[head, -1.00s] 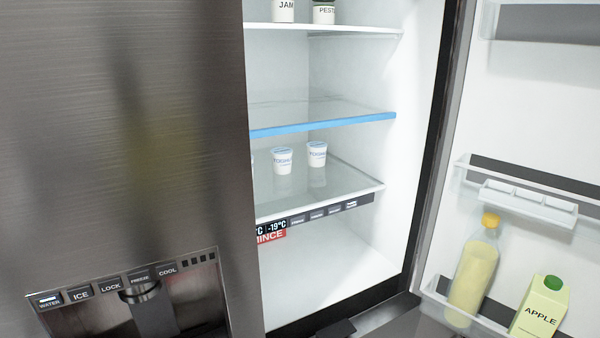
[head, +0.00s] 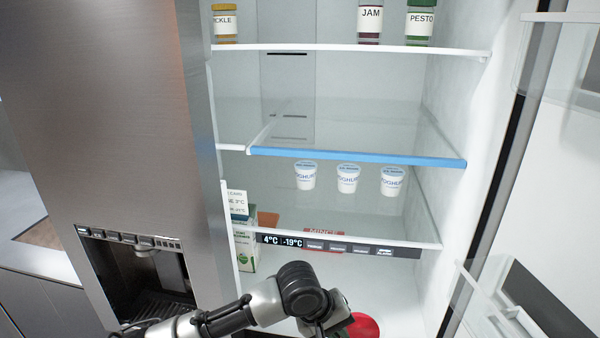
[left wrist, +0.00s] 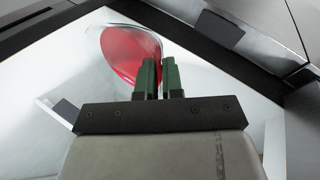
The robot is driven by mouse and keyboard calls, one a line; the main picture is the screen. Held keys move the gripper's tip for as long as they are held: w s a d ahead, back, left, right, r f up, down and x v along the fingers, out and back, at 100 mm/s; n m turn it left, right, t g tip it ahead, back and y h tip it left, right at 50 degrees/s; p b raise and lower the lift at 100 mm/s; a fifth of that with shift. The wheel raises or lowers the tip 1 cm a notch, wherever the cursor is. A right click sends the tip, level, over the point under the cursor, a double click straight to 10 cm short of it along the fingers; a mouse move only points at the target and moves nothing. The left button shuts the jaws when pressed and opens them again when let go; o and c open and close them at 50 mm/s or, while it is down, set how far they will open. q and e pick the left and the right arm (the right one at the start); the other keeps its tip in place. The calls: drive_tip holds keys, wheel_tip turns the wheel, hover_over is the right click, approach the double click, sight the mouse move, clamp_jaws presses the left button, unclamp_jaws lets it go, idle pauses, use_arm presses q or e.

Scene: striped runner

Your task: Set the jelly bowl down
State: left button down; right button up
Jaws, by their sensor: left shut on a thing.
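The jelly bowl (head: 365,326) shows as a round red patch at the bottom edge of the head view, partly covered by my left gripper and partly cut off. In the left wrist view the jelly bowl (left wrist: 128,52) is clear with red jelly inside. Its near rim is between the green fingers of my left gripper (left wrist: 158,72), which is shut on it. In the head view my left gripper (head: 335,318) is low in front of the open fridge, below the shelf with the display strip. My right gripper is in neither view.
The blue-edged glass shelf (head: 360,157) looks bare. Several yoghurt pots (head: 348,178) are below it. Jars, including jam (head: 370,22) and pesto (head: 421,22), stand on the top shelf. A carton (head: 243,240) is at the left. The open door (head: 560,150) borders the right.

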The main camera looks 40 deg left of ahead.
use_arm(q)
drive_tip(key=w+a+r+n+y+p, duration=0.3)
drive_tip(key=r+n, duration=0.4)
drive_tip(key=r, duration=0.4)
drive_tip(key=w+a+r+n+y+p, duration=0.3)
drive_tip(key=r+n, duration=0.4)
drive_tip(key=r, duration=0.4)
drive_tip(key=shift+t, duration=0.3)
drive_tip(key=w+a+f, duration=0.2)
drive_tip(key=w, duration=0.1)
drive_tip(key=w+a+f, duration=0.2)
drive_tip(key=w, duration=0.1)
drive_tip(key=w+a+f, duration=0.2)
drive_tip(key=w+a, duration=0.1)
drive_tip(key=w, duration=0.1)
drive_tip(key=shift+f+b, duration=0.1)
drive_tip(key=shift+b, duration=0.25)
drive_tip(key=shift+w+a+f+p, duration=0.35)
drive_tip(key=shift+w+f+p, duration=0.15)
drive_tip(key=shift+w+f, duration=0.2)
drive_tip(key=shift+w+a+f, duration=0.15)
drive_tip(key=shift+w+f, duration=0.15)
drive_tip(key=shift+f, duration=0.15)
drive_tip(key=shift+s, duration=0.1)
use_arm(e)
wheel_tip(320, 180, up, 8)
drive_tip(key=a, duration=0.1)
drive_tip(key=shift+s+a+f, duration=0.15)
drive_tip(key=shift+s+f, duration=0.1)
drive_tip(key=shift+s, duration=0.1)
